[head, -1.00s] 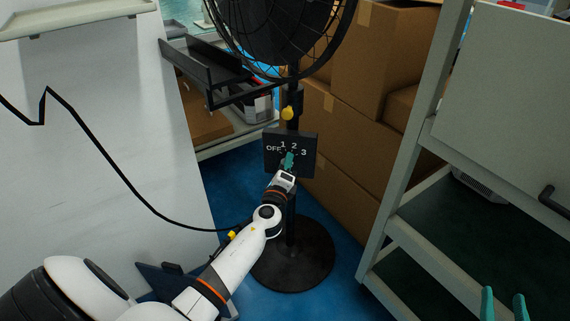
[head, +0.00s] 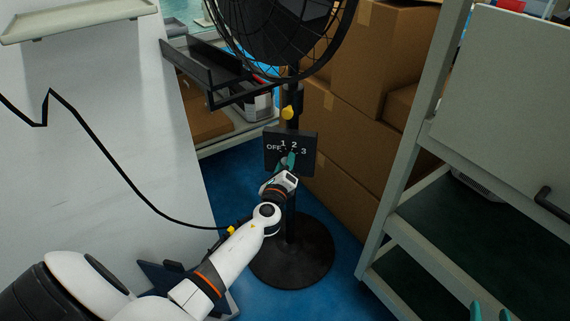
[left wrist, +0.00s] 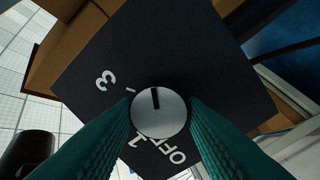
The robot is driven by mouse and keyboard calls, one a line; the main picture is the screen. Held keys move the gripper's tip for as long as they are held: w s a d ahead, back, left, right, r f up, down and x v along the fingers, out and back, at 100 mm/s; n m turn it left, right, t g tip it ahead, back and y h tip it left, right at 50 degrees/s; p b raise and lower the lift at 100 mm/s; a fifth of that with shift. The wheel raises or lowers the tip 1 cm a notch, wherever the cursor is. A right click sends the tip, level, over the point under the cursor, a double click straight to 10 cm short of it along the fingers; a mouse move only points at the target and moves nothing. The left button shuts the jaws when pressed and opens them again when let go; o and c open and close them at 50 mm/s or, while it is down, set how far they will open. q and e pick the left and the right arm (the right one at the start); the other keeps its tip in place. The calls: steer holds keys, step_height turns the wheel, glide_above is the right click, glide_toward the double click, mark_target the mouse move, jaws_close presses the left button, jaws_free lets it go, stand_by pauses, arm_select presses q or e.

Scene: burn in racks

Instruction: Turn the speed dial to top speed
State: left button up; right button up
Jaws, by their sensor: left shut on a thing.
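The speed dial is a round silver knob (left wrist: 160,118) with a black pointer mark, on the black control panel (head: 305,139) of the pedestal fan (head: 275,35). The panel is lettered OFF, 1, 2, 3. In the left wrist view the mark points up, a little clockwise of the direction of the 3; the 2 is hidden there by a finger. My left gripper (head: 287,161) is shut on the dial, one teal finger on each side of it. My right gripper (head: 490,312) shows only its fingertips at the lower right edge; they are apart with nothing between them.
A yellow knob (head: 288,113) sits on the fan pole above the panel. The round fan base (head: 292,262) stands on blue floor. Cardboard boxes (head: 350,110) are stacked behind, a grey shelf rack (head: 405,165) stands right, and a black cable (head: 130,185) hangs at left.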

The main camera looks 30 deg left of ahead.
arm_select(q)
steer(key=o, duration=1)
steer(key=v, duration=1.2)
steer(key=shift+p, duration=0.3)
arm_select(e)
steer(key=shift+s+d+f+g+h, duration=0.2)
steer(key=shift+f+g, duration=0.25)
steer(key=shift+f, duration=0.15)
steer(key=shift+s+d+f+g+h, duration=0.1)
steer(key=shift+s+f+g, duration=0.1)
steer(key=shift+f+g, duration=0.3)
